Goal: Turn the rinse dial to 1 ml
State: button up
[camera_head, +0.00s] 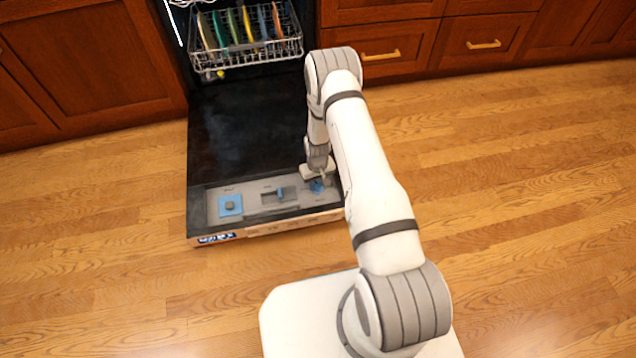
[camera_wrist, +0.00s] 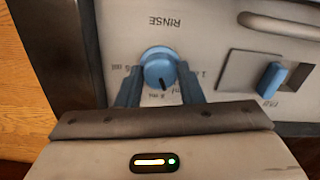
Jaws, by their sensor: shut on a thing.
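The blue rinse dial (camera_wrist: 160,66) sits on the grey panel under the upside-down word RINSE in the wrist view. A dark pointer mark on it points down toward my gripper, slightly right. Small ml labels surround it, partly covered and hard to read; one at the right seems to start with 1. My gripper (camera_wrist: 159,90) is shut on the dial, a finger on each side. In the head view the dial (camera_head: 317,187) shows as a blue patch at the panel's right end, partly hidden by my gripper (camera_head: 319,176).
The dishwasher door (camera_head: 240,130) lies open and flat. Its panel also carries a blue slider (camera_wrist: 271,79) in a recess, labelled upside down, and a blue square with a grey knob (camera_head: 230,205). A dish rack (camera_head: 245,55) with several plates stands behind. Wood floor is clear around.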

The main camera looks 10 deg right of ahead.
aim_at(317, 184)
jog(key=n, duration=0.5)
jog(key=shift+b, duration=0.3)
jog(key=n, duration=0.6)
jog(key=shift+n, duration=0.3)
jog(key=o, duration=1)
notch_tip(317, 184, up, 8)
jog(key=p, duration=0.2)
jog(key=shift+p, duration=0.3)
